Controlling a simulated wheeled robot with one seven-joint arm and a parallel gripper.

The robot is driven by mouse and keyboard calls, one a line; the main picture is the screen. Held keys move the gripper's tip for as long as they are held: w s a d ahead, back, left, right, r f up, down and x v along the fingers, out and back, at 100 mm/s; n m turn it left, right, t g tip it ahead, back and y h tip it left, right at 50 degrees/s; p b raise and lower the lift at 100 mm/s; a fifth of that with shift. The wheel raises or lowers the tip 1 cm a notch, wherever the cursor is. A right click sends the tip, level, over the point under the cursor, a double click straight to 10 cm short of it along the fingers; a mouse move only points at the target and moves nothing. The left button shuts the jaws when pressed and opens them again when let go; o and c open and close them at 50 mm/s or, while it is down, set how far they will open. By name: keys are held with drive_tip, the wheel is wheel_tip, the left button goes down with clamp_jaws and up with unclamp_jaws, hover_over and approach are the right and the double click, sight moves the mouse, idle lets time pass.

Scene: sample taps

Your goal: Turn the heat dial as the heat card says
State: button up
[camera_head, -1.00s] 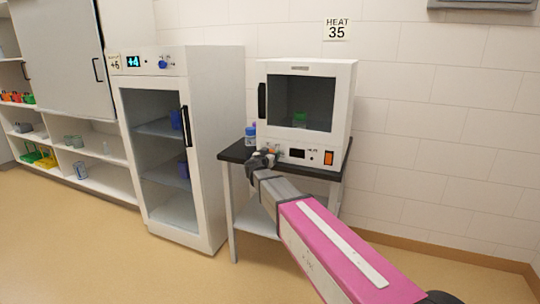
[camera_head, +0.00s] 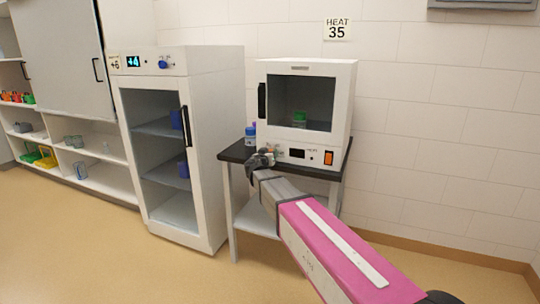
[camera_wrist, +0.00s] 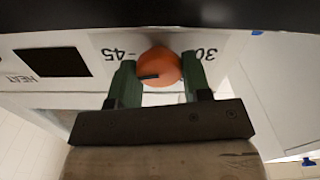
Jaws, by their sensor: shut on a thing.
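The heat card (camera_head: 337,29) on the wall reads "HEAT 35". The white heating cabinet (camera_head: 344,92) stands on a dark-topped table below it. In the wrist view its orange heat dial (camera_wrist: 160,66) sits between the green fingers of my gripper (camera_wrist: 158,78), which is shut on it. A dark pointer mark on the dial points left in that view. The upside-down numbers 45 (camera_wrist: 113,53) and 30 (camera_wrist: 200,54) show on either side; other scale marks are hidden. In the head view my gripper (camera_head: 263,157) covers the dial.
The cabinet's dark display (camera_head: 297,153) and orange switch (camera_head: 328,158) are right of my gripper. A blue-capped bottle (camera_head: 250,136) stands on the table (camera_head: 232,153) at left. A fridge (camera_head: 222,120) with its own card and display stands further left. Open floor lies in front.

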drive_tip(key=n, duration=0.5)
drive_tip(key=shift+a, duration=0.1)
drive_tip(key=n, duration=0.6)
drive_tip(key=shift+f, duration=0.15)
drive_tip(key=n, duration=0.5)
drive_tip(key=shift+a+f, duration=0.1)
drive_tip(key=n, duration=0.5)
drive_tip(key=shift+f+n, duration=0.1)
drive_tip(key=shift+n, duration=0.3)
drive_tip(key=o, duration=0.9)
